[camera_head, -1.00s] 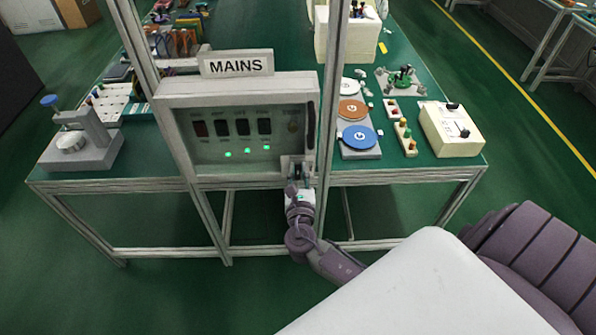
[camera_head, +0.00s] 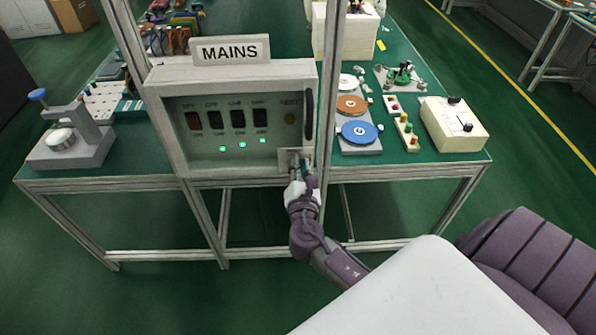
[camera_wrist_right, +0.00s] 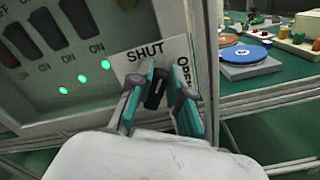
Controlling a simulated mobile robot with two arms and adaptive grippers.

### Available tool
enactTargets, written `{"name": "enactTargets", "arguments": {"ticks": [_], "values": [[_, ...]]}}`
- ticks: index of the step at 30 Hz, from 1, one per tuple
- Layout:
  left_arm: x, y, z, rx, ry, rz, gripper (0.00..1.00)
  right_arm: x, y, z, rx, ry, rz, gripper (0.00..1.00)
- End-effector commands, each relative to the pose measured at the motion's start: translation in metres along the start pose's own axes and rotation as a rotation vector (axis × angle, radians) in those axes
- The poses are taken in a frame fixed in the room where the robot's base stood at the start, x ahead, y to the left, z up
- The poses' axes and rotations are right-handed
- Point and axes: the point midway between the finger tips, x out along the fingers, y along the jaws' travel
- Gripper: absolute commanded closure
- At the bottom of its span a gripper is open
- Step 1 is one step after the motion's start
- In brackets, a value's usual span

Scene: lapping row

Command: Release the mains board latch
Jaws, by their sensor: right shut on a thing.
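The mains board (camera_head: 186,152) is a pale box with a MAINS sign (camera_head: 233,50), several dark switches and green lights. Its latch is a small black knob (camera_wrist_right: 154,92) at the lower right corner, on a plate (camera_wrist_right: 133,69) marked SHUT and OPEN. In the right wrist view the knob sits between the two teal-lined fingers of my right gripper (camera_wrist_right: 160,98), tilted slightly. My right gripper (camera_head: 299,172) is shut on it and hides most of it in the head view. The board's door is flush with its frame. My left gripper is not in view.
A metal post (camera_head: 328,110) stands just right of the board. Blue (camera_head: 359,132) and orange (camera_head: 352,105) discs and a cream control box (camera_head: 453,124) lie on the green bench to the right.

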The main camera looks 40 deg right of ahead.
Motion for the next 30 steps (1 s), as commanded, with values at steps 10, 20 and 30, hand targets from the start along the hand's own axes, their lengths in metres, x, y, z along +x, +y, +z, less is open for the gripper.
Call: {"name": "enactTargets", "arguments": {"ticks": [10,20,30], "values": [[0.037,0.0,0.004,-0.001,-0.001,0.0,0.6,0.0,-0.009,-0.005,0.334,-0.001,0.0,1.0],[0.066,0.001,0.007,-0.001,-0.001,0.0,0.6,0.0,-0.013,-0.007,0.643,-0.002,-0.001,1.0],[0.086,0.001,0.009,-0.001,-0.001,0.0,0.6,0.0,-0.016,-0.009,0.89,-0.001,0.0,1.0]]}}
